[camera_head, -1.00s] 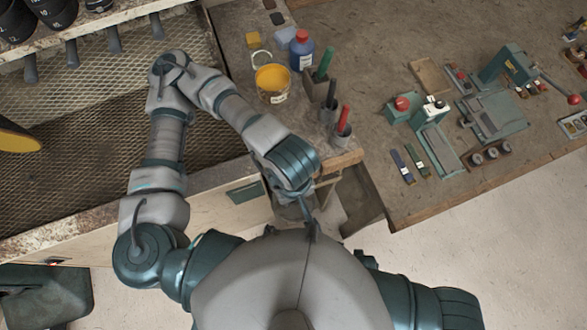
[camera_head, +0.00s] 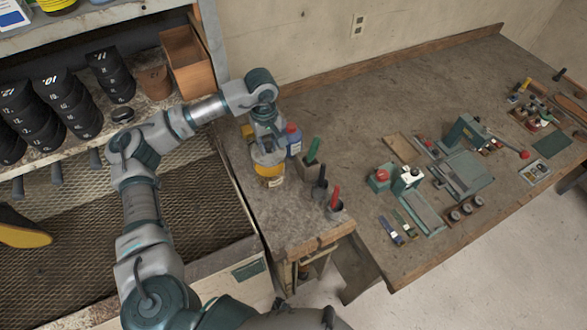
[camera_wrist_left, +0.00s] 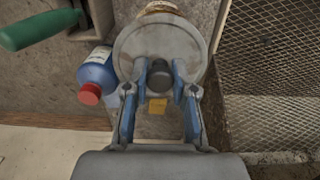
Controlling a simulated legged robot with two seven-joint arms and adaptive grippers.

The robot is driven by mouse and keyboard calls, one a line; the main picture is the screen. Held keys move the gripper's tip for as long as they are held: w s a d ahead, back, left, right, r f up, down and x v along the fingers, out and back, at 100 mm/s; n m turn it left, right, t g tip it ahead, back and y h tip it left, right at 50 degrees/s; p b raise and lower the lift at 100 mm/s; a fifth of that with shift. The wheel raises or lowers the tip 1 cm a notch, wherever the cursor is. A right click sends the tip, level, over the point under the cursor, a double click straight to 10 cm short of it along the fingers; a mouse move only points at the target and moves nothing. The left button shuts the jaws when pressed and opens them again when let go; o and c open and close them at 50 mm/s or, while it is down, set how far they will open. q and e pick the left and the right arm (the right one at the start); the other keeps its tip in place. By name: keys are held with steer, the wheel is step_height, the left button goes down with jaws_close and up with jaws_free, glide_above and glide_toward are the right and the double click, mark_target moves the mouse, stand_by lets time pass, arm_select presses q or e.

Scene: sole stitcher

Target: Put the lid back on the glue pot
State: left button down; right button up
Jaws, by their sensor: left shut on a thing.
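The glue pot (camera_head: 270,172) is a yellow-labelled tub near the bench's left edge in the head view. My left gripper (camera_head: 267,146) is directly above it, pointing down. In the left wrist view, the blue-grey fingers of the left gripper (camera_wrist_left: 160,85) are shut on the dark knob of a round grey lid (camera_wrist_left: 140,42). The lid (camera_head: 268,157) covers most of the pot's mouth in the head view. A strip of the pot's rim (camera_wrist_left: 158,8) shows past the lid's edge in the wrist view. I cannot tell whether lid and rim touch. My right gripper is out of view.
A blue bottle with a red cap (camera_head: 293,140) stands close to the right of the pot. A green-handled tool (camera_head: 313,150) and red-handled tool (camera_head: 335,197) stand in holders nearby. A yellow block (camera_head: 247,131) lies behind. The bench front is clear.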

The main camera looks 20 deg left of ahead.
mark_target(268, 154)
arm_select(q)
steer(key=shift+w+a, duration=0.2)
steer(key=shift+a, duration=0.15)
steer(key=shift+f, duration=0.1)
steer(key=shift+d+f+b, duration=0.25)
steer(key=shift+f+b, duration=0.35)
steer(key=shift+f, duration=0.1)
step_height(268, 154, down, 3)
steer(key=shift+a+r+b, duration=0.1)
steer(key=shift+b, duration=0.75)
steer(key=shift+a+f, duration=0.1)
steer(key=shift+f, duration=0.2)
steer(key=shift+a+f+b, duration=0.15)
steer(key=shift+f+b, duration=0.4)
steer(key=shift+f, duration=0.05)
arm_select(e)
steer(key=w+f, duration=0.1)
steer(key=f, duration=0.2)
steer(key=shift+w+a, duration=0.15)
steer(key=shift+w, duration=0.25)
arm_select(q)
steer(key=shift+d, duration=0.3)
steer(key=shift+a, duration=0.25)
